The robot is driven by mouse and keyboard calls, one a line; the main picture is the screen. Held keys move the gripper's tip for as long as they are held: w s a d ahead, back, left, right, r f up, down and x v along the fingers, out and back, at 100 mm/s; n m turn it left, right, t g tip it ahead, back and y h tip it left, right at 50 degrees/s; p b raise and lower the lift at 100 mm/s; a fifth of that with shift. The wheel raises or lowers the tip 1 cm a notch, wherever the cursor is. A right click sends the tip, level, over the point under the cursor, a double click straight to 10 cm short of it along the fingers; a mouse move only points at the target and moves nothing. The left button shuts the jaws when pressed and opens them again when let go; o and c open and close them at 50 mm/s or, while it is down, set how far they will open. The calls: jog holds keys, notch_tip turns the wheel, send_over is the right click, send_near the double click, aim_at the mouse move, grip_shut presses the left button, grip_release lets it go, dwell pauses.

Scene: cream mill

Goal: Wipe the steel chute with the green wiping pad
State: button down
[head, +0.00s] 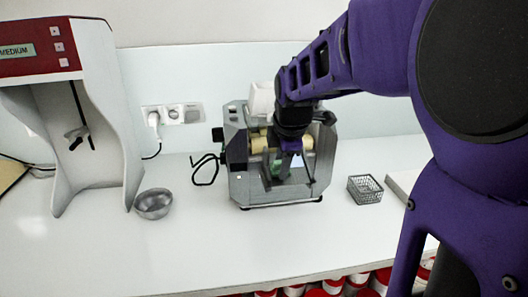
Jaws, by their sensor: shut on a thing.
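The steel mill (240,185) stands on the white counter in the middle of the head view, with cream rollers (259,143) in its upper part. Its steel chute (289,187) is at the front, between the side plates, and is partly covered by my gripper. My gripper (277,168) points down in front of the rollers, over the chute. It is shut on the green wiping pad, of which only a small dark greenish part shows. I cannot tell whether the pad touches the chute.
A metal bowl (153,204) stands left of the mill, beside a tall red and white machine (100,100). A black wire basket (365,189) and a pale flat block (403,184) lie to the right. A black cable loop (206,170) lies by the mill. The front counter is clear.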

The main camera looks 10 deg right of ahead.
jog(key=shift+s+f+b, duration=0.3)
jog(key=shift+s+f, duration=0.1)
jog(key=shift+s, duration=0.4)
notch_tip(320, 180, up, 8)
jog(key=s+p, duration=0.1)
jog(key=p, duration=0.4)
jog(key=shift+w, duration=0.1)
